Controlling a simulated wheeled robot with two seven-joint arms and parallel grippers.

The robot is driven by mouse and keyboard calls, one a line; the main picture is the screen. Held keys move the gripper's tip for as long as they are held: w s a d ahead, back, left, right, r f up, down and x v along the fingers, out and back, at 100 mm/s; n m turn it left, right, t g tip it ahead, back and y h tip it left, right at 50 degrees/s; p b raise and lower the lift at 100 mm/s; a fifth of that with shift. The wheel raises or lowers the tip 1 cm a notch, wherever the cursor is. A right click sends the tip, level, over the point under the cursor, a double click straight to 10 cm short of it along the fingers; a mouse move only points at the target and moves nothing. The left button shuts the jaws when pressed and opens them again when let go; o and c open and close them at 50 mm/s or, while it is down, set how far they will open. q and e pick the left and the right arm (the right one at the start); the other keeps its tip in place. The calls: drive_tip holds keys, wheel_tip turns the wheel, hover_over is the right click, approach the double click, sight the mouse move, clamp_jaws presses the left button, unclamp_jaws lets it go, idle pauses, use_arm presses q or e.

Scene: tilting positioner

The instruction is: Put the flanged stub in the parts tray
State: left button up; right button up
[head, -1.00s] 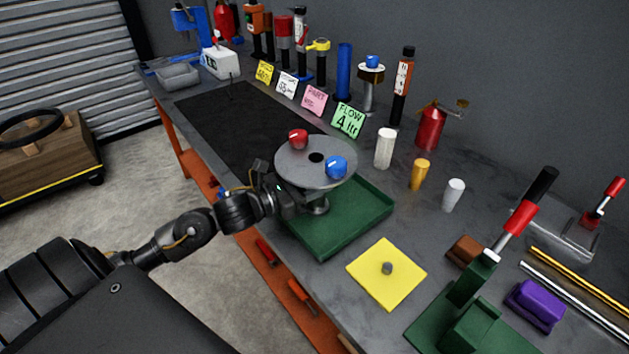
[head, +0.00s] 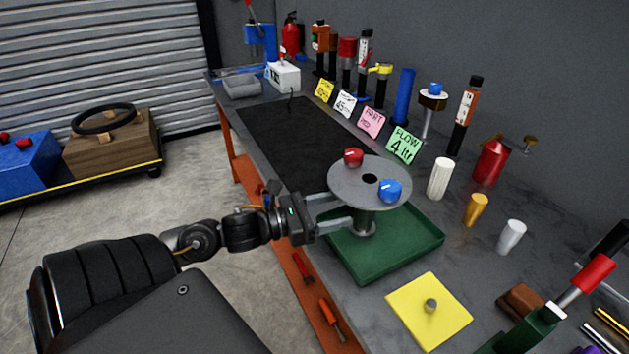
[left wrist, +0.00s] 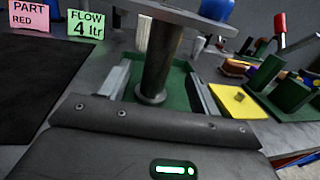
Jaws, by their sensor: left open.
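A small grey stub (head: 430,306) stands upright on a yellow square (head: 408,312) at the bench's front; it looks like the flanged stub, but I cannot make out a flange. A green tray (head: 425,245) lies behind it, probably the parts tray. A grey round plate (head: 340,183) on a post (head: 364,222) stands over the tray, with a red knob (head: 353,157) and a blue knob (head: 390,190) on top. My left gripper (head: 342,211) is open and empty, its fingers level with the post, below the plate. The left wrist view shows the post (left wrist: 158,65) between the fingers.
A white cylinder (head: 439,178), a yellow one (head: 476,210) and a silver one (head: 511,237) stand right of the plate. A green clamp with a red handle (head: 593,272) is at the right. A black mat (head: 290,140) lies clear on the left.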

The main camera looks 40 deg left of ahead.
use_arm(q)
drive_tip(key=v, duration=0.3)
drive_tip(key=shift+s+a, duration=0.1)
drive_tip(key=shift+s, duration=0.25)
drive_tip(key=shift+s+a, duration=0.15)
